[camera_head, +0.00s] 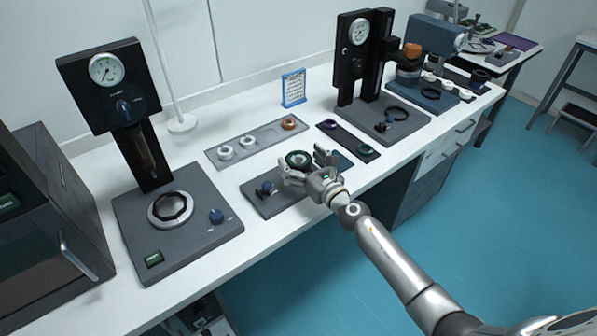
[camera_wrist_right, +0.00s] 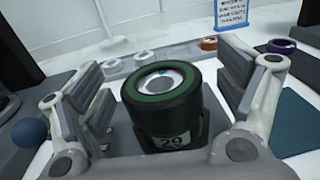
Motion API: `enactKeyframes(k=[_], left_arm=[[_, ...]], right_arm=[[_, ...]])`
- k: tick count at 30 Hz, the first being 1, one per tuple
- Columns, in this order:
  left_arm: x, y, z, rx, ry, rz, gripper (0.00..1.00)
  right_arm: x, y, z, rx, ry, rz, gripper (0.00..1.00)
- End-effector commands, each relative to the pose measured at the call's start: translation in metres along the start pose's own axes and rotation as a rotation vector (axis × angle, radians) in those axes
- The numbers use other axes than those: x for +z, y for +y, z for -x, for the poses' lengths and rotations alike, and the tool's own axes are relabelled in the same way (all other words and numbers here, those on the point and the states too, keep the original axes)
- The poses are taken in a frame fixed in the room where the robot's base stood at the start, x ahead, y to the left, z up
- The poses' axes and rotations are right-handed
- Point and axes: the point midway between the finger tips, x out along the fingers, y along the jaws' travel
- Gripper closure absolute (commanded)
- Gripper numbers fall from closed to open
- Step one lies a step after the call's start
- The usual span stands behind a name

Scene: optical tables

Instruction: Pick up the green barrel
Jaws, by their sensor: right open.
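The green barrel (camera_wrist_right: 163,110) is a short black cylinder with a green ring on top and a label reading 29. It stands upright on a dark grey plate (camera_head: 266,206) on the white bench; it also shows in the head view (camera_head: 298,159). My right gripper (camera_head: 309,163) is open, with its fingers on either side of the barrel. In the right wrist view my right gripper (camera_wrist_right: 160,100) shows a gap between the barrel and each finger. The barrel's lower part is partly hidden by the gripper. My left gripper is not in view.
Behind is a grey tray (camera_head: 264,138) with two white rings and an orange one. A dark strip (camera_head: 337,134) holds purple and green rings. Gauge stands (camera_head: 115,84) and (camera_head: 366,50) rise left and right. A blue sign (camera_head: 293,89) stands behind.

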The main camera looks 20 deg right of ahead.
Motion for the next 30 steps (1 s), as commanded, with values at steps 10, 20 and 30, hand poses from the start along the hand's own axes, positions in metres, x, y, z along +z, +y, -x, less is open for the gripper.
enactKeyframes(k=[10, 20, 30], left_arm=[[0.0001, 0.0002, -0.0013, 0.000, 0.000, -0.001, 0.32], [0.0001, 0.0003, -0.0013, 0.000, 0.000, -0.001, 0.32], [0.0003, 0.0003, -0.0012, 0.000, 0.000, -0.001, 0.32]], right_arm=[[-0.0001, 0.0001, -0.0074, 0.000, 0.000, 0.000, 0.13], [-0.0001, 0.0001, -0.0071, 0.000, 0.000, 0.000, 0.56], [0.0012, -0.0001, -0.0074, 0.000, -0.002, 0.000, 0.79]])
